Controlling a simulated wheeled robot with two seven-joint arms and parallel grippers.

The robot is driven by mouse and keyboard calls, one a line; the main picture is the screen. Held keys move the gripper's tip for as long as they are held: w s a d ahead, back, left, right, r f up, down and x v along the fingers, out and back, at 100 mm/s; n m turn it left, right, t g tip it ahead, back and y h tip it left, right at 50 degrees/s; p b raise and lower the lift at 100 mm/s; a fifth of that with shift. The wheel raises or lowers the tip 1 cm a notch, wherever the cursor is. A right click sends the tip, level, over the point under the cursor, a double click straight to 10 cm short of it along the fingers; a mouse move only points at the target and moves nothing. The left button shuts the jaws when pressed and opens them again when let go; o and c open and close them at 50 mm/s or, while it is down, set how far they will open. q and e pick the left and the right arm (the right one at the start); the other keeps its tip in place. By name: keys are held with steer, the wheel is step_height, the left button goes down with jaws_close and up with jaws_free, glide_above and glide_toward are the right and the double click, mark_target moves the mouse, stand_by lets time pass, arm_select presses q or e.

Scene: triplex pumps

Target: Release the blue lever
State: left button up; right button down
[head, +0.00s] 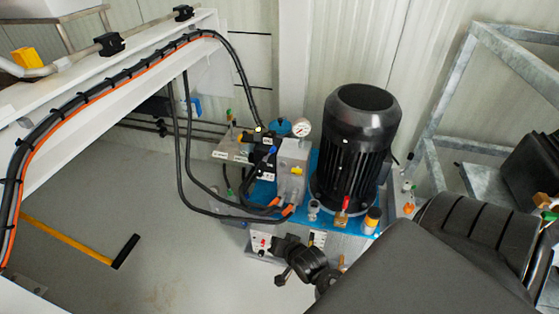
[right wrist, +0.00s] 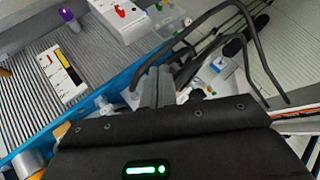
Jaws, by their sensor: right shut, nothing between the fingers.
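Several small blue parts show in the head view, and I cannot tell which is the lever. A narrow upright blue piece (head: 197,107) is by the left beam, and a round blue part (head: 279,127) sits on the valve block (head: 291,165). My right gripper shows in the right wrist view (right wrist: 158,87), its grey fingers shut with nothing between them. They point in among black hoses (right wrist: 255,60) beside a blue edge (right wrist: 88,112). In the head view my dark arm covers the lower right. My left gripper is out of view.
A black finned motor (head: 352,150) stands on the blue-topped pump unit. A pressure gauge (head: 302,127) is left of it. A white beam (head: 90,85) carries hoses at the left. A metal frame (head: 440,110) stands at right.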

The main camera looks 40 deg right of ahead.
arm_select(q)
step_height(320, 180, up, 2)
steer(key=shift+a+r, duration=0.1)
arm_select(e)
steer(key=w+d+r+m+t+h, duration=0.7)
steer(key=d+r+m, duration=0.4)
steer(key=m, duration=0.7)
steer(key=shift+w+d+r+t+h, duration=0.15)
steer(key=shift+w+r+t+h, duration=0.3)
steer(key=shift+w+t, duration=0.3)
arm_select(q)
steer(key=shift+b, duration=0.3)
arm_select(e)
glide_toward(270, 154)
steer(key=w+d, duration=0.1)
steer(key=w+d+r, duration=0.1)
steer(key=d, duration=0.1)
steer(key=w+d+r, duration=0.1)
steer(key=shift+w+d+r, duration=0.2)
steer(key=shift+w+d, duration=0.05)
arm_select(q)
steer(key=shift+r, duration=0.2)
arm_select(e)
steer(key=shift+w+d+r, duration=0.15)
steer(key=shift+w+d, duration=0.05)
steer(key=shift+w, duration=0.25)
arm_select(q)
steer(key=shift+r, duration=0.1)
arm_select(e)
steer(key=shift+r, duration=0.1)
